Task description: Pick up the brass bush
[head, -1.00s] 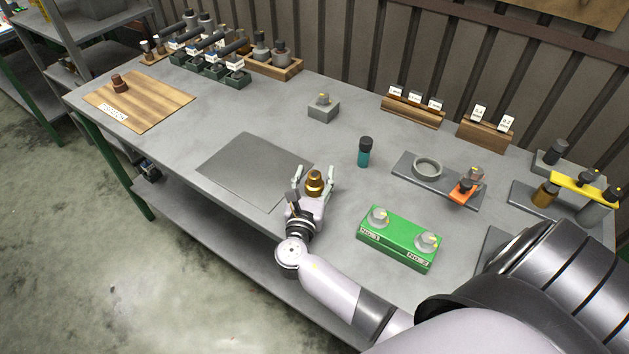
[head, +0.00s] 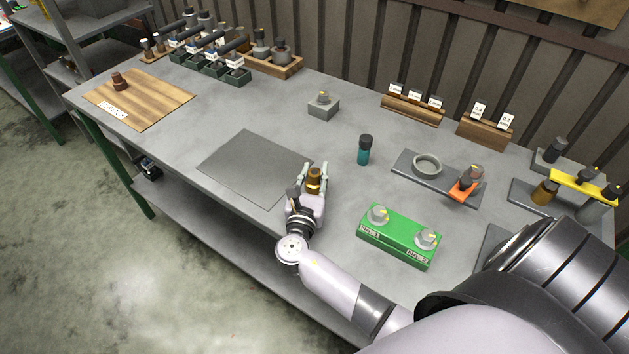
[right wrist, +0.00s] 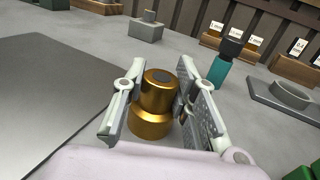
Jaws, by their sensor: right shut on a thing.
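The brass bush (head: 314,181) stands upright at the right edge of the dark grey mat, near the front of the bench. It is a stepped gold cylinder with a wider lower part and a dark centre on top. My right gripper (head: 314,173) is shut on it, with one finger on each side. In the right wrist view the bush (right wrist: 156,98) sits between the two fingers of the gripper (right wrist: 165,100). Whether its base touches the bench is hard to tell. My left gripper is not in view.
A green block with two knobs (head: 398,238) lies to the right of the gripper. A teal bottle (head: 364,152) stands behind it. A grey plate with a ring (head: 427,166) is further right. The dark mat (head: 255,165) at left is bare.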

